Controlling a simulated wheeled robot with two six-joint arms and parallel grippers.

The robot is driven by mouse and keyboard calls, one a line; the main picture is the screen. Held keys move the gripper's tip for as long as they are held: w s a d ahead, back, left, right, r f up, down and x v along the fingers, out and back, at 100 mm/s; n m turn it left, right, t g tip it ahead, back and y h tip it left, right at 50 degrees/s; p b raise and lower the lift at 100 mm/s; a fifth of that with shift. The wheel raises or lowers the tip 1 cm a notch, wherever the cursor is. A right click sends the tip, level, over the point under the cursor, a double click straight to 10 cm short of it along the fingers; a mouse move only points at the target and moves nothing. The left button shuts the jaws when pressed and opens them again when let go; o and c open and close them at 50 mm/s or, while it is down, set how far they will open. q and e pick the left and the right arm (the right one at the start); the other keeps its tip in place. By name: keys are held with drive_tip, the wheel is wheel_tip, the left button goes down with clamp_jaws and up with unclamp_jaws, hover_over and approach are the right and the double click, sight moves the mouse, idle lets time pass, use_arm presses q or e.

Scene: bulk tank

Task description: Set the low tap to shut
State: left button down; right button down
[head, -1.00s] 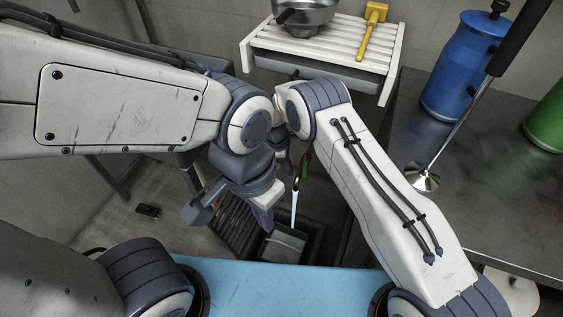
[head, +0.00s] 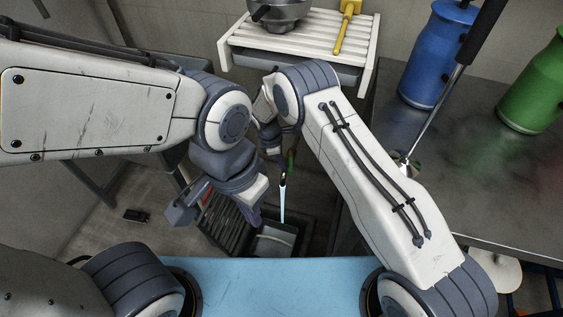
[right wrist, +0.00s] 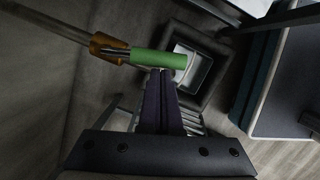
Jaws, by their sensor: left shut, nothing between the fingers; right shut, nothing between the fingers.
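The low tap has a green handle (right wrist: 160,60) on a brass body (right wrist: 108,47), joined to a pipe in the right wrist view. The handle lies roughly in line with the pipe. In the head view the green handle (head: 291,160) shows small, and a pale stream (head: 282,203) falls from below it toward the square drain box (head: 271,243). My right gripper (right wrist: 160,73) is shut and empty, its fingertips right by the handle; contact cannot be told. My left gripper (head: 250,217) is shut and empty, below and left of the tap.
A blue can (head: 432,60) and a green can (head: 540,90) stand on the metal counter (head: 475,185) at right. A small dark object (head: 137,215) lies on the floor at left.

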drive_tip(key=shift+s+d+n+p, duration=0.1)
drive_tip(key=shift+d+n+p, duration=0.15)
drive_tip(key=shift+n+p, duration=0.15)
drive_tip(key=shift+s+d+r+n+t+p, duration=0.1)
drive_tip(key=shift+d+n+t+p, duration=0.1)
drive_tip(key=shift+d+n+p, duration=0.4)
drive_tip(key=shift+s+d+r+n+t+p, duration=0.1)
drive_tip(key=shift+d+n+t+p, duration=0.1)
drive_tip(key=shift+d+n+p, duration=0.3)
drive_tip(key=w+d+n+t+y+p, duration=0.1)
drive_tip(key=d+n+p, duration=0.3)
drive_tip(key=n, duration=0.6)
drive_tip(key=shift+w+d+f+t+y, duration=0.15)
drive_tip(key=shift+w+d+t+y, duration=0.25)
drive_tip(key=shift+w+d, duration=0.55)
drive_tip(key=shift+d, duration=0.1)
drive_tip(key=shift+f, duration=0.1)
